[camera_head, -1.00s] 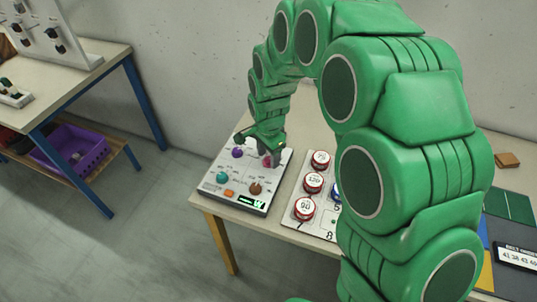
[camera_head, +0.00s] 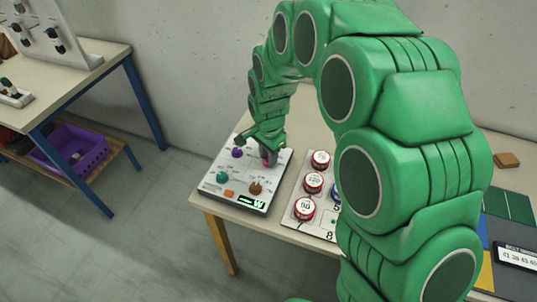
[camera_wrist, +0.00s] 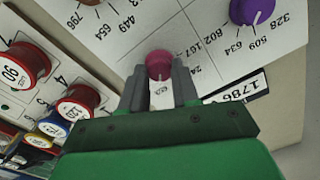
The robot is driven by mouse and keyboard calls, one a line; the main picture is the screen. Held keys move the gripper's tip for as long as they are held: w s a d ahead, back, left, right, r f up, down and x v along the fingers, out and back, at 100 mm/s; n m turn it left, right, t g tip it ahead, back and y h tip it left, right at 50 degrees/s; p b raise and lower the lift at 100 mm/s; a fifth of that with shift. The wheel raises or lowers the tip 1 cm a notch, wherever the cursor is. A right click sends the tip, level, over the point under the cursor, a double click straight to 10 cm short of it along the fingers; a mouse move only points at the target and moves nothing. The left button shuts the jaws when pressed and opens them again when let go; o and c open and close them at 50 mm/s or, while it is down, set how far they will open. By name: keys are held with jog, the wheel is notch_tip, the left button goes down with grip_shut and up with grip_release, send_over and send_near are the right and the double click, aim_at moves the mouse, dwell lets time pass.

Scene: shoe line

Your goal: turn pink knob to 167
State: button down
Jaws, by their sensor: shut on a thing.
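The pink knob (camera_wrist: 159,64) sits on the white control panel (camera_wrist: 120,30), with a pale pointer mark on its side facing my gripper. Printed numbers ring it, partly hidden by my fingers. My gripper (camera_wrist: 160,85) is shut on the pink knob, one grey finger on each side of it. In the head view my gripper (camera_head: 268,155) reaches down onto the panel (camera_head: 214,178), and a bit of the pink knob (camera_head: 266,163) shows beside the fingers. A small green display is lit at the panel's front edge; its digits are too small to read.
A purple knob (camera_wrist: 250,10) is close by on the panel. Teal (camera_head: 223,177) and brown (camera_head: 256,188) knobs and an orange button (camera_head: 229,193) are nearer the front. A board (camera_head: 288,215) with red numbered parts stands right of the panel.

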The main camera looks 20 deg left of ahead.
jog(key=n, duration=0.5)
jog(key=shift+n, duration=0.3)
jog(key=n, duration=1.6)
jog(key=shift+n, duration=0.3)
jog(key=c, duration=0.8)
grip_release()
